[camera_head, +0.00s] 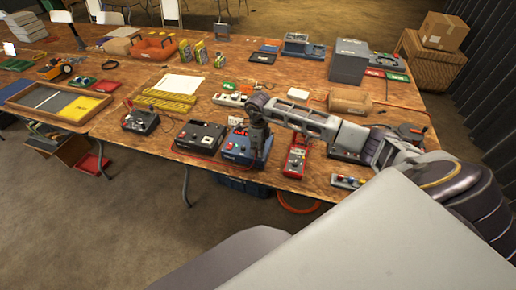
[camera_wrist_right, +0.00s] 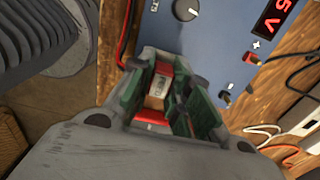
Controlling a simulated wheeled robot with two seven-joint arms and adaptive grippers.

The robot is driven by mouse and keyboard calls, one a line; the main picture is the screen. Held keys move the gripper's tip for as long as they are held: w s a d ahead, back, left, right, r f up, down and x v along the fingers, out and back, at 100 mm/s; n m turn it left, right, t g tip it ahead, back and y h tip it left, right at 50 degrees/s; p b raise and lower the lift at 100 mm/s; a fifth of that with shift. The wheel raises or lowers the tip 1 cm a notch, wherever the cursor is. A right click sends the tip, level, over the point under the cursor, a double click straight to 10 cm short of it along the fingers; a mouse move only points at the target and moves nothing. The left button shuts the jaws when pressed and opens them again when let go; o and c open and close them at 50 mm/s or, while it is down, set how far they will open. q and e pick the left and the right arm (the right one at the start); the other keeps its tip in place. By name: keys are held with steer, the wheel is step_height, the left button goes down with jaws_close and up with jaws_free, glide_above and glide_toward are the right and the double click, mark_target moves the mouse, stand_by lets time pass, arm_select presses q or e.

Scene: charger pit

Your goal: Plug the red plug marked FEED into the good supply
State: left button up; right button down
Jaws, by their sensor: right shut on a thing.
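My right gripper (camera_head: 258,150) points down over the blue supply (camera_head: 236,152), near its right side. It also shows in the right wrist view (camera_wrist_right: 162,92), with its green-padded fingers shut on a red plug (camera_wrist_right: 162,68) with a pale label. I cannot read the label. The blue supply (camera_wrist_right: 205,45) shows a dark knob, a red display partly cut off with "5 V" readable, a red terminal (camera_wrist_right: 252,58) marked plus and a black terminal (camera_wrist_right: 226,98). The held plug is apart from these terminals. A red cable runs up beside the gripper. My left gripper is out of view.
A black supply-like box (camera_head: 199,140) stands left of the blue supply, and a smaller dark unit (camera_head: 140,121) further left. A red meter (camera_head: 295,160) lies to the right. A white power strip (camera_head: 231,99) is behind. The table's front edge is close.

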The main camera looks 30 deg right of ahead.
steer(key=c, duration=1.3)
jaws_free()
steer(key=shift+f, duration=0.1)
steer(key=shift+o, duration=0.2)
steer(key=o, duration=0.3)
steer(key=shift+r, duration=0.2)
steer(key=shift+r+p, duration=2.1)
steer(key=shift+r, duration=1.5)
